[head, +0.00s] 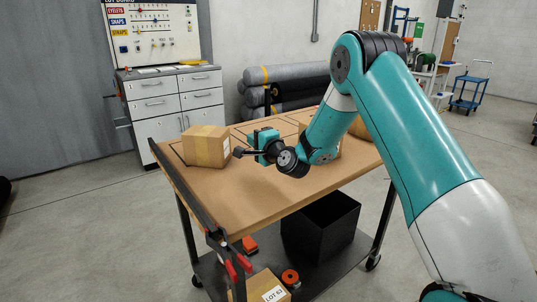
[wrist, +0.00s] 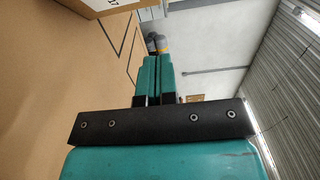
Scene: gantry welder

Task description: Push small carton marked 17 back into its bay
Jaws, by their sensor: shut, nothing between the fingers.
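A small brown carton (head: 206,146) with a tan tape strip and a white label stands upright on the left part of the cart's brown top. Part of a carton (wrist: 92,5) shows at the upper left of the wrist view, its label cut off by the frame edge; the marking looks like 17. My gripper (head: 239,152) is shut and empty, low over the top at the carton's right side. Its closed fingers (wrist: 155,65) also show in the wrist view, pointing past the carton's side. I cannot tell whether the tips touch the carton. Dark bay outlines are partly hidden by carton and arm.
Other cartons (head: 333,151) stand behind my arm, mostly hidden. A dark rail with red clamps (head: 236,268) runs along the cart's left edge. The lower shelf holds a black bin (head: 321,226) and a labelled carton (head: 262,288). The cart top's front (head: 235,215) is clear.

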